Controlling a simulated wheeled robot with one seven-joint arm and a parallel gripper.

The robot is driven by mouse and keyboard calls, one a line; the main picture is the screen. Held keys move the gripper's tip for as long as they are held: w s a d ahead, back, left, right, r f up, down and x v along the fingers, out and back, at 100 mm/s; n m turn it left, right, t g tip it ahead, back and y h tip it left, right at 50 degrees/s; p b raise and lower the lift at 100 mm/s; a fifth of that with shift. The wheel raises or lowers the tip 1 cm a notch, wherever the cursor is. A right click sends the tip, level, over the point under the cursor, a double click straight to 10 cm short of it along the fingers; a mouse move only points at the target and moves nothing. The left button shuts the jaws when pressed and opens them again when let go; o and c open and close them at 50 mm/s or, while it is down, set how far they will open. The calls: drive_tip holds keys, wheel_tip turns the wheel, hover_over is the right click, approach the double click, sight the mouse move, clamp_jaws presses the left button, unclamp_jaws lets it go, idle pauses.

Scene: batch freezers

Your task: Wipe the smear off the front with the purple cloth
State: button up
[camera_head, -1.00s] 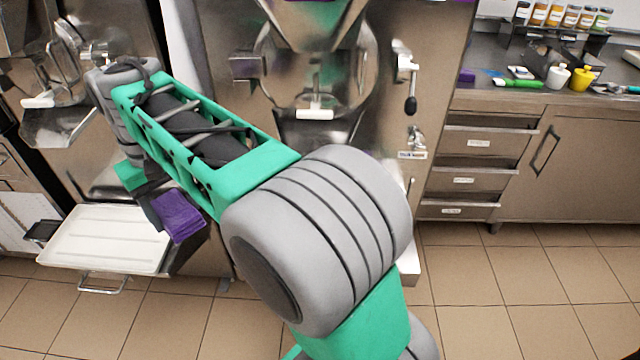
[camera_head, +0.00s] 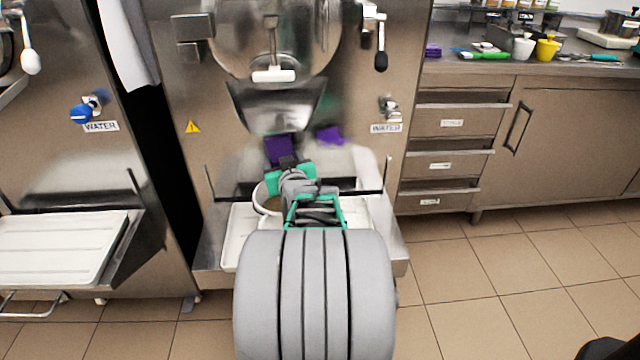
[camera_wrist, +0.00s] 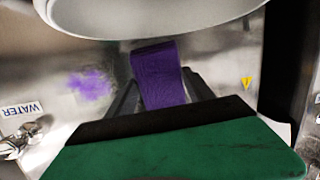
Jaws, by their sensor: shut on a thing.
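The purple cloth (camera_head: 280,149) is held by my gripper (camera_head: 286,165) in front of the middle freezer's steel front. In the wrist view the cloth (camera_wrist: 158,72) sticks out between the two dark fingers of my gripper (camera_wrist: 160,92), which is shut on it. The purple smear (camera_head: 330,134) is on the front, to the right of the cloth and below the spout. In the wrist view the smear (camera_wrist: 90,85) shows left of the cloth, apart from it. I cannot tell whether the cloth touches the front.
The freezer's steel chute (camera_head: 277,108) hangs just above the cloth. A white tub (camera_head: 266,199) and a white tray (camera_head: 236,238) sit below, partly hidden by my arm. A tap (camera_head: 390,106) with a WATER label is to the right. Another freezer (camera_head: 130,170) stands left.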

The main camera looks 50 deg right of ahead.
sight(317, 139)
drive_tip(key=s+d+m+h+b, duration=0.2)
drive_tip(key=s+d+h, duration=0.25)
drive_tip(key=s, duration=0.35)
drive_tip(key=shift+g, duration=0.3)
drive_tip(key=x, duration=0.6)
drive_tip(key=shift+d+f, duration=0.1)
drive_tip(key=shift+d, duration=0.05)
drive_tip(key=shift+x, duration=0.95)
